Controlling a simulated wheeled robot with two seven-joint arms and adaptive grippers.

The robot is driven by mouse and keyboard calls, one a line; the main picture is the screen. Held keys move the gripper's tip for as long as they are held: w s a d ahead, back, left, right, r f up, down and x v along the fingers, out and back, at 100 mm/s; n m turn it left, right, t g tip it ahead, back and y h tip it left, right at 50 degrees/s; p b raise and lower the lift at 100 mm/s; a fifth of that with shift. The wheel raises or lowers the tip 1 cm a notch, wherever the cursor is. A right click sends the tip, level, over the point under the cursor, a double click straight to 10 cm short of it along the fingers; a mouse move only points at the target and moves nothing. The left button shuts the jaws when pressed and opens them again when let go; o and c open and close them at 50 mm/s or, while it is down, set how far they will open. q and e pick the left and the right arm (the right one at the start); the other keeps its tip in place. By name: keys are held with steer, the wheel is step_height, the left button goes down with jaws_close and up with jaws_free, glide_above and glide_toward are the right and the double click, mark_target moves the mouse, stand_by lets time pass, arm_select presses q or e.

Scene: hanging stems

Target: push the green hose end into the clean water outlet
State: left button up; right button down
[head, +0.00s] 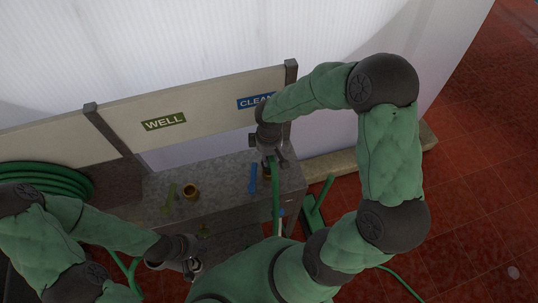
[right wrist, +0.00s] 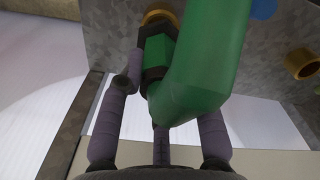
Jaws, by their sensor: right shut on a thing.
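The green hose end (right wrist: 157,45) is in my right gripper (right wrist: 160,95), whose fingers close around it. In the head view this gripper (head: 269,154) is over the bench below the blue CLEAN sign (head: 256,102), and the green hose (head: 276,205) hangs down from it. The brass rim of the clean water outlet (right wrist: 158,16) shows just beyond the hose end, in line with it. I cannot tell whether the end is inside the outlet or only against it. My left gripper (head: 191,267) is low at the front, away from the hose; its finger opening is unclear.
A second brass outlet (head: 190,191) stands on the grey bench (head: 225,180) below the green WELL sign (head: 164,121). It also shows in the right wrist view (right wrist: 302,64). A green strip (head: 169,196) and blue strip (head: 253,178) lie on the bench. Coiled green hose (head: 45,178) is at left.

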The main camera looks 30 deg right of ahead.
steer(key=shift+f+b, duration=1.35)
steer(key=shift+f, duration=0.3)
steer(key=shift+f, duration=0.25)
steer(key=c, duration=0.8)
jaws_free()
step_height(320, 180, up, 12)
